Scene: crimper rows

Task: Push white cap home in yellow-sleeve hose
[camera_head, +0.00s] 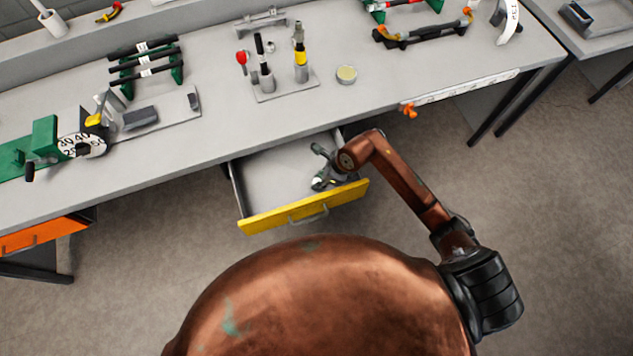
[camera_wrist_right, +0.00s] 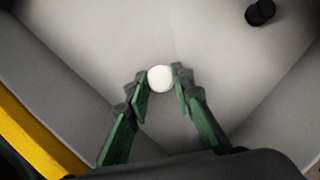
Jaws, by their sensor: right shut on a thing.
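The white cap (camera_wrist_right: 160,78) shows as a round white end between the fingertips of my right gripper (camera_wrist_right: 161,84). The fingers are closed on its sides. In the head view my right gripper (camera_head: 319,180) is down in the open drawer (camera_head: 270,180), and the cap is a small pale spot there. I cannot tell whether the cap touches the drawer floor. The yellow-sleeve hose (camera_head: 301,72) stands upright in a grey stand (camera_head: 285,87) on the bench, apart from the gripper. My left gripper is not in view.
A black cylinder (camera_wrist_right: 260,12) lies in the drawer. The drawer has a yellow front (camera_head: 305,207). Beside the yellow-sleeve hose stand a black hose (camera_head: 260,50) and a red-topped piece (camera_head: 242,58). A round tin (camera_head: 346,75) sits right of the stand.

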